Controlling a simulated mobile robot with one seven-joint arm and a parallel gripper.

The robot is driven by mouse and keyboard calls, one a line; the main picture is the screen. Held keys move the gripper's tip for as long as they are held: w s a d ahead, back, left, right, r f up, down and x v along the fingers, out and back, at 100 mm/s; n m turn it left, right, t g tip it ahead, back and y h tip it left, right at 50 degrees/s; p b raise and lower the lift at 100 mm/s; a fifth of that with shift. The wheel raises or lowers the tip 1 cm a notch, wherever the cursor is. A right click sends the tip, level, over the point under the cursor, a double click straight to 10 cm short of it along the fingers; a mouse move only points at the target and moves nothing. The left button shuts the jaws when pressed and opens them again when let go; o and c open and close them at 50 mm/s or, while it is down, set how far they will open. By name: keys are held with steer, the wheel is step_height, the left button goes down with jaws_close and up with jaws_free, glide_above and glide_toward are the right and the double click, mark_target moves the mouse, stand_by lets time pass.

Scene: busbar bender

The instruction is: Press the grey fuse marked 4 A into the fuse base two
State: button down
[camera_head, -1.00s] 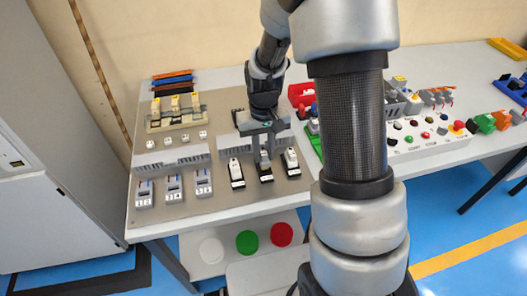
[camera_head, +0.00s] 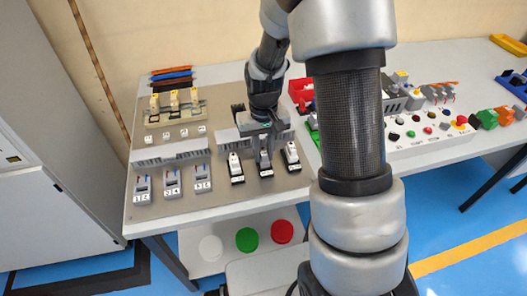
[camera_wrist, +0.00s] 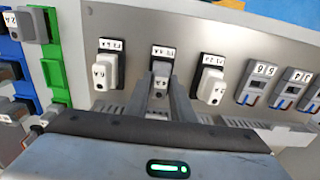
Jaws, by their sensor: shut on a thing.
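A grey fuse (camera_wrist: 161,69) stands at the middle one of three black fuse bases (camera_wrist: 163,52) in the wrist view. My gripper (camera_wrist: 163,88) is shut on this fuse, one finger on each side. Its marking is not readable. In the head view the grey fuse (camera_head: 264,156) is upright over the middle base (camera_head: 266,173), below my gripper (camera_head: 264,142). Whether it is fully seated cannot be told. White fuses stand in the bases on either side, one at left (camera_wrist: 105,72) and one at right (camera_wrist: 213,91) in the wrist view.
Grey labelled devices (camera_head: 172,182) stand in a row left of the bases. Grey slotted ducting (camera_head: 170,151) runs behind them. A red bin (camera_head: 300,93) and a white button panel (camera_head: 430,134) lie to the right. The bases' neighbouring fuses stand close to my fingers.

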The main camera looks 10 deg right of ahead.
mark_target(263, 152)
steer(key=c, duration=1.5)
jaws_free()
steer(key=shift+f, duration=0.1)
steer(key=shift+o, duration=0.2)
step_height(263, 152, up, 17)
steer(key=p, duration=0.2)
steer(key=shift+r, duration=0.2)
